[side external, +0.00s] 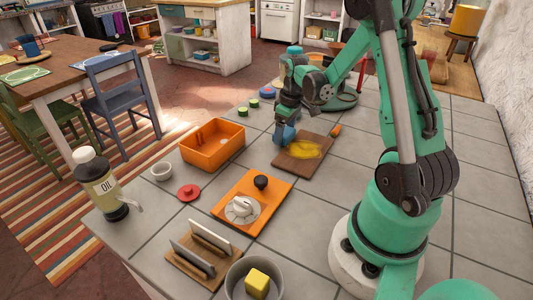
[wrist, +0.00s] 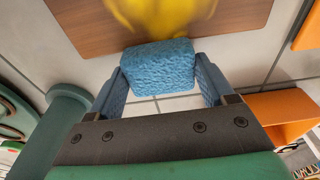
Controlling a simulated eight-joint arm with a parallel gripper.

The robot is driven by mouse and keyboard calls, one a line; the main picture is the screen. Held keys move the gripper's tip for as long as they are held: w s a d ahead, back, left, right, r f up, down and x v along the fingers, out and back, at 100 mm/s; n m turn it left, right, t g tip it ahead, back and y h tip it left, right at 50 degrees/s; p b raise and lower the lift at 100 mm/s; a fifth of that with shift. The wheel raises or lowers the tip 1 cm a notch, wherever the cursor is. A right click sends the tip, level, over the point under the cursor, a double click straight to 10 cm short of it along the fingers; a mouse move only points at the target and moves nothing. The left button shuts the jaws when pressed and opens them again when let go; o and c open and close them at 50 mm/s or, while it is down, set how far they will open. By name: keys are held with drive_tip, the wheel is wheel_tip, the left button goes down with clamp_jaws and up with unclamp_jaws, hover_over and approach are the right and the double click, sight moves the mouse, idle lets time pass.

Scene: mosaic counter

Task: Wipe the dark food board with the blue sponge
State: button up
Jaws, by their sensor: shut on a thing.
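The dark brown food board (side external: 290,163) lies on the tiled counter with a yellow smear (side external: 304,149) on its middle. The board (wrist: 90,30) and the smear (wrist: 165,12) also show at the top of the wrist view. My gripper (side external: 285,128) is at the board's far left edge in the side view. In the wrist view its two blue fingers are shut on the blue sponge (wrist: 158,68), one on each side. The sponge overlaps the board's near edge there; I cannot tell whether it touches the board. In the side view, sponge and fingers blend together.
An orange bin (side external: 213,148) stands left of the board. An orange tray (side external: 270,208) with a white and a black item lies in front. A small orange piece (side external: 336,131) is by the board's right corner. Green round pieces (side external: 253,103) lie behind. An oil bottle (side external: 100,185) stands far left.

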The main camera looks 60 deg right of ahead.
drive_tip(key=shift+s+r, duration=0.1)
drive_tip(key=shift+r, duration=3.8)
drive_tip(key=shift+a, duration=0.1)
drive_tip(key=w+a+r, duration=0.3)
drive_tip(key=a+r, duration=0.1)
drive_tip(key=a, duration=0.6)
drive_tip(key=w+a+r, duration=0.2)
drive_tip(key=a+r, duration=0.2)
drive_tip(key=a, duration=0.7)
drive_tip(key=shift+w+a+r, duration=0.25)
drive_tip(key=shift+w, duration=0.15)
